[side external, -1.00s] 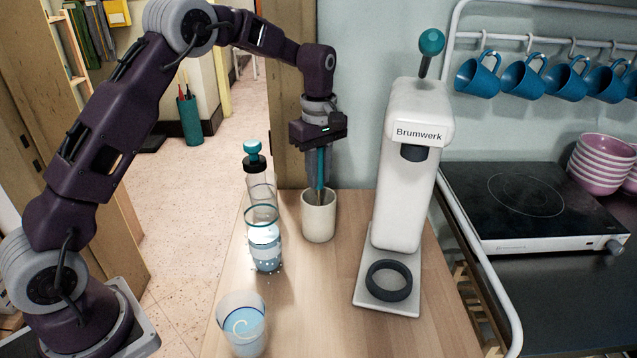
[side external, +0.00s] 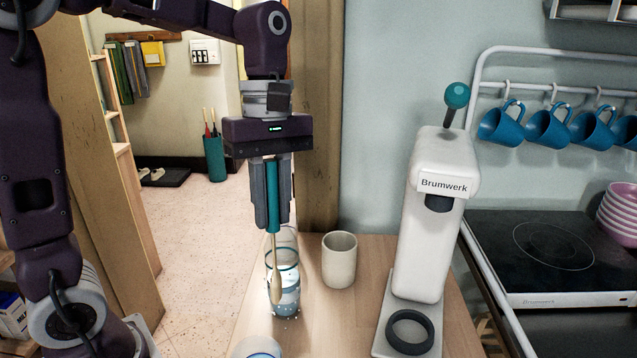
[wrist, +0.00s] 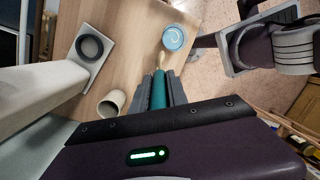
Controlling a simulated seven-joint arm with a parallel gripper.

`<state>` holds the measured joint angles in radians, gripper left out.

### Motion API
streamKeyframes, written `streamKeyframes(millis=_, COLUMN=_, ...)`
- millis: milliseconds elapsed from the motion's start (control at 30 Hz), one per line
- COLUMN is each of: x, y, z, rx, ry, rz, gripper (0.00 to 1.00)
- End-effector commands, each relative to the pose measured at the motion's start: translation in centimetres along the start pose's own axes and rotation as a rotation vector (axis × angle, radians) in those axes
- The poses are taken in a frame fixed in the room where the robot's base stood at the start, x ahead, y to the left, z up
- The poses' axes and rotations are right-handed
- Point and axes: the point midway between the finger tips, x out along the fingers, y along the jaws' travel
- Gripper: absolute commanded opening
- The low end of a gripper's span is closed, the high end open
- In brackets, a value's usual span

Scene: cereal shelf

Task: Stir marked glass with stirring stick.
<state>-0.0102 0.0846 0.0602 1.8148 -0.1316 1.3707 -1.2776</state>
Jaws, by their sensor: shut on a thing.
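My gripper (side external: 272,220) is shut on the teal handle of the stirring stick (side external: 276,285), which hangs nearly upright with its pale wooden end down. In the side view the wooden end passes in front of the ringed clear glass vessel (side external: 290,296). In the wrist view the stick's handle (wrist: 158,90) points towards a glass with a pale curved mark (wrist: 174,38) and light blue contents; the tip appears just short of its rim. That glass (side external: 258,347) is mostly cut off at the bottom of the side view.
A cream cup (side external: 339,262) stands empty-looking to the right of the stick. The white Brumwerk machine (side external: 430,230) with a dark ring (side external: 410,332) on its base stands further right. A hob (side external: 545,250) and hanging blue mugs (side external: 548,128) are at the right.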

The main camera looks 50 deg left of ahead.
Motion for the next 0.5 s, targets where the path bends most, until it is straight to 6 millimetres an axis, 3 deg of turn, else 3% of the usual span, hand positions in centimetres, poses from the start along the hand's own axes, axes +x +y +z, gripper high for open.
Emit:
streamKeyframes(millis=33, x=0.2, y=-1.5, z=0.6, rx=0.003, ry=-0.005, rz=-0.007, gripper=0.0)
streamKeyframes(millis=167, x=0.8, y=-3.6, z=1.4, rx=0.006, ry=-0.012, rz=-0.02, gripper=0.0)
streamKeyframes(millis=500, x=3.5, y=-4.0, z=1.6, rx=0.007, ry=-0.014, rz=-0.026, gripper=0.0)
